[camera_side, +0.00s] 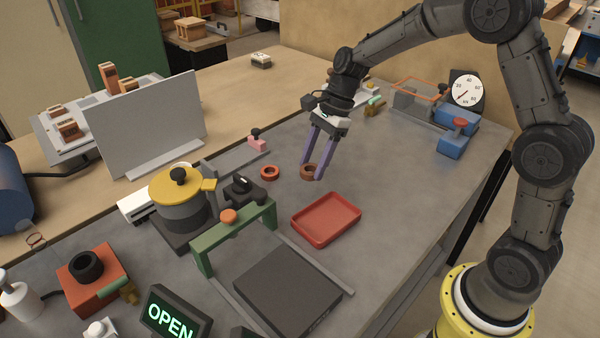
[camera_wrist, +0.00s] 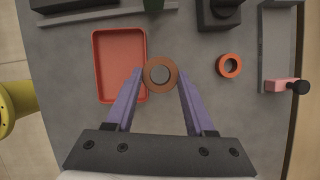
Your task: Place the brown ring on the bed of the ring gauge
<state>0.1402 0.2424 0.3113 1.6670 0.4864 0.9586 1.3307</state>
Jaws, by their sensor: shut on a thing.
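The brown ring (camera_side: 304,174) is between the purple fingertips of my gripper (camera_side: 312,171), which is shut on it. In the wrist view the ring (camera_wrist: 160,61) lies flat, hole facing the camera, with a fingertip on either side. I cannot tell whether it touches the grey table top. A grey rail (camera_wrist: 275,45) with a pink block (camera_wrist: 281,86) and black knob may be the ring gauge. A dial stand (camera_side: 466,89) with a blue block (camera_side: 455,146) stands at the far right; I cannot tell for certain which is the gauge.
A smaller orange-red ring (camera_side: 270,178) lies left of my gripper. A red tray (camera_side: 326,220) is in front of it. A green bridge (camera_side: 235,238), a dark plate (camera_side: 287,290) and a yellow-lidded pot (camera_side: 182,188) crowd the left front.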

